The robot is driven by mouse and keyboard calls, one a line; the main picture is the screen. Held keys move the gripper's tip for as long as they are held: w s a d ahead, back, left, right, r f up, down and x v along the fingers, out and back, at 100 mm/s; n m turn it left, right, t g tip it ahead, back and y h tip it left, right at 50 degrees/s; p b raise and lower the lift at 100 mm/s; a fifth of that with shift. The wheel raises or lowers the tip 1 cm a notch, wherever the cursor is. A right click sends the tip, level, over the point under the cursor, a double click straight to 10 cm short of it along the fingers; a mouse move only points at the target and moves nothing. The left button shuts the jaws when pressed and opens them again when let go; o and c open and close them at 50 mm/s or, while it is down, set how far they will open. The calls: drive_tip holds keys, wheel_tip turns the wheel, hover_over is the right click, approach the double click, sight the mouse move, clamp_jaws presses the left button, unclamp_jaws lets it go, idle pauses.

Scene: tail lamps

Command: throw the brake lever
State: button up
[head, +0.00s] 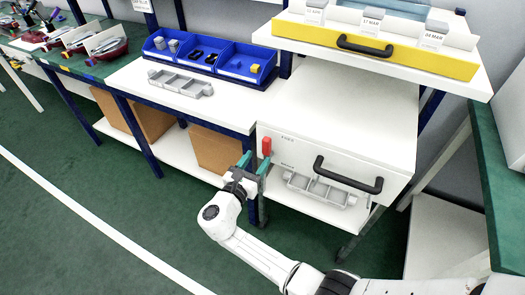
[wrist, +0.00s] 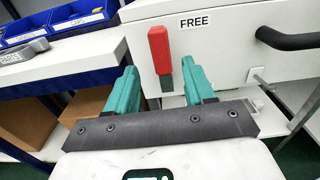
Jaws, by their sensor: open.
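The brake lever is a red handle (head: 266,146) on the left of the white cabinet's front (head: 325,160). In the wrist view the red handle (wrist: 159,50) stands upright beside a label reading FREE (wrist: 195,22), with a grey stem below it. My gripper (head: 255,163) is just in front of and below the handle. In the wrist view its two teal fingers (wrist: 161,82) are spread, one either side of the lever's line, with nothing held between them. I cannot tell whether either finger touches the lever.
A black bar handle (head: 347,175) sticks out right of the lever. A grey divided tray (head: 318,190) is below the cabinet. A yellow-fronted shelf (head: 375,54) overhangs above. Left are a white worktop (head: 130,82) and blue bins (head: 210,55). The green floor (head: 120,200) at left is clear.

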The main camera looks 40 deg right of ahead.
drive_tip(key=v, duration=0.3)
drive_tip(key=shift+s+a, duration=0.1)
drive_tip(key=shift+a, duration=0.2)
idle(0.3)
drive_tip(key=s+d+f+m+g+y+p, duration=0.1)
drive_tip(key=s+d+f+m+g+y, duration=0.2)
drive_tip(key=s+m, duration=0.45)
drive_tip(key=s+d+f+m+g+y, duration=0.1)
drive_tip(key=s+f+m+g+y, duration=0.2)
drive_tip(key=s+m+y, duration=0.45)
drive_tip(key=s+a+r+m+y, duration=0.1)
drive_tip(key=s+a+m+y, duration=0.2)
drive_tip(key=s, duration=0.4)
drive_tip(key=s+a+r+m+y+p, duration=0.1)
drive_tip(key=s+a+r+m+y, duration=0.1)
drive_tip(key=s, duration=0.5)
drive_tip(key=a+m+y, duration=0.1)
drive_tip(key=a+m, duration=0.1)
drive_tip(key=shift+a+m+t+p, duration=0.3)
drive_tip(key=shift+a+t, duration=0.05)
drive_tip(key=shift+t, duration=0.05)
drive_tip(key=shift+s, duration=0.15)
drive_tip(key=shift+c, duration=0.4)
